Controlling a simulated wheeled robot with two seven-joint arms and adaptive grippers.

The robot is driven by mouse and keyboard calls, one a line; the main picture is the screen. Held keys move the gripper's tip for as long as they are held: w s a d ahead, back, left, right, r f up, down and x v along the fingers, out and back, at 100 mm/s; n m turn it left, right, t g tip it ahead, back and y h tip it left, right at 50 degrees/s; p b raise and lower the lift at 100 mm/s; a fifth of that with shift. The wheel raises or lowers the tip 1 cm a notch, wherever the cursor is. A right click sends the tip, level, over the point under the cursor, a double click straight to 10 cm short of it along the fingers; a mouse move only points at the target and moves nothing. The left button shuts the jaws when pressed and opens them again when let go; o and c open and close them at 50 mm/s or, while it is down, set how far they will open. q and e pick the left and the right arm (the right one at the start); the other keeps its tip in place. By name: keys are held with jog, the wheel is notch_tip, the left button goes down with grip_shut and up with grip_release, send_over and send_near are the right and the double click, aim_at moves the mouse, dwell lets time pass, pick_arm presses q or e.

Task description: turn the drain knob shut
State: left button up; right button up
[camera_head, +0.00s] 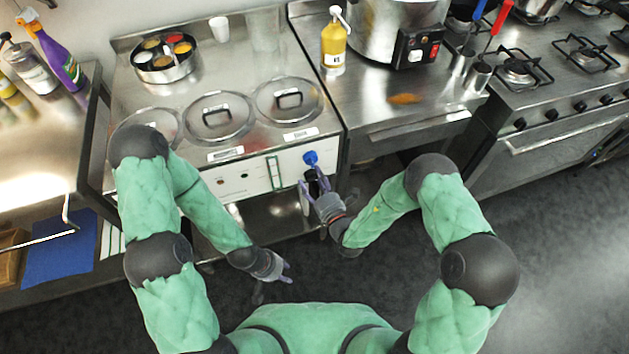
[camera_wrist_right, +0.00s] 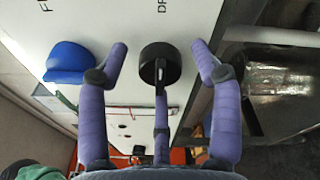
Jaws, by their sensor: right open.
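The drain knob (camera_wrist_right: 160,65) is round and black, on the white front panel of the steel counter, under a partly cut-off label starting "DR" in the right wrist view. My right gripper (camera_head: 314,186) is open at the panel, its purple fingers to either side of the knob, with gaps left. A slim purple finger reaches up from below in the middle, overlapping the knob's lower part; I cannot tell whether it touches. In the head view the gripper largely hides the knob. My left gripper (camera_head: 284,272) hangs empty over the floor, fingers apart.
A blue knob (camera_wrist_right: 70,62) sits on the same panel close to the left finger; in the head view it is just above my right gripper (camera_head: 311,158). A vertical gauge strip (camera_head: 273,172) is left of it. An open shelf (camera_head: 265,215) lies below.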

jog(key=c, duration=1.1)
jog(key=shift+r, duration=0.1)
